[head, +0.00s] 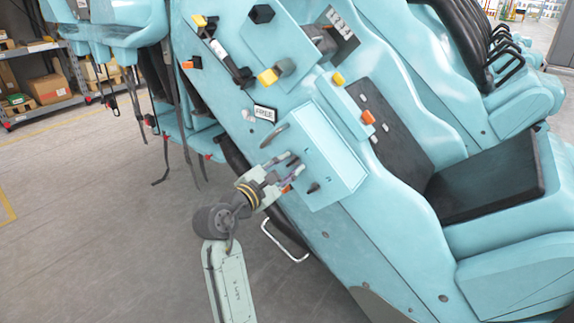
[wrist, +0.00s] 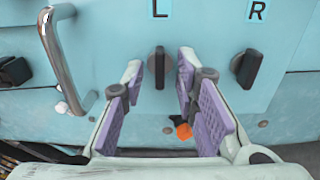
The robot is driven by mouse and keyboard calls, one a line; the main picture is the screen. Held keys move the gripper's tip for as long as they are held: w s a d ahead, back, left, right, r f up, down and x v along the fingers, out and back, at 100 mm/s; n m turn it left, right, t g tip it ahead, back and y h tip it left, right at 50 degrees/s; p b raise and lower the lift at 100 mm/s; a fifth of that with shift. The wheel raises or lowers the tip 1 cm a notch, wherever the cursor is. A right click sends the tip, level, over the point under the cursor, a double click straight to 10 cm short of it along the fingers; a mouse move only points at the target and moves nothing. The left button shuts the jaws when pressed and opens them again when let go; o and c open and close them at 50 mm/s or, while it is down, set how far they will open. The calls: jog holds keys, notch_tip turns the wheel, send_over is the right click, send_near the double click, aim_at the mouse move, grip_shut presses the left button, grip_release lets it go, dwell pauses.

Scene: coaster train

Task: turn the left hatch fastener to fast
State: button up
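The left hatch fastener (wrist: 159,67) is a dark upright knob under the L label (wrist: 160,8) in the wrist view. The right fastener (wrist: 245,68), under the R label (wrist: 257,10), is dark and tilts slightly; it also shows in the head view (head: 314,187). My gripper (wrist: 160,75) is open, with its purple-padded fingers on either side of the left fastener and gaps visible on both sides. It also shows in the head view (head: 287,172), at the front of the light blue hatch box (head: 335,150), where the left fastener is hard to make out.
A curved metal handle (wrist: 62,60) stands left of the fasteners. An orange-tipped part (wrist: 183,131) sits below, behind the fingers. A FREE sign (head: 264,112) is above the hatch box. A white bar handle (head: 285,243) sits lower down. Open floor lies at left.

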jog(key=shift+c, duration=0.3)
grip_shut()
dwell(0.3)
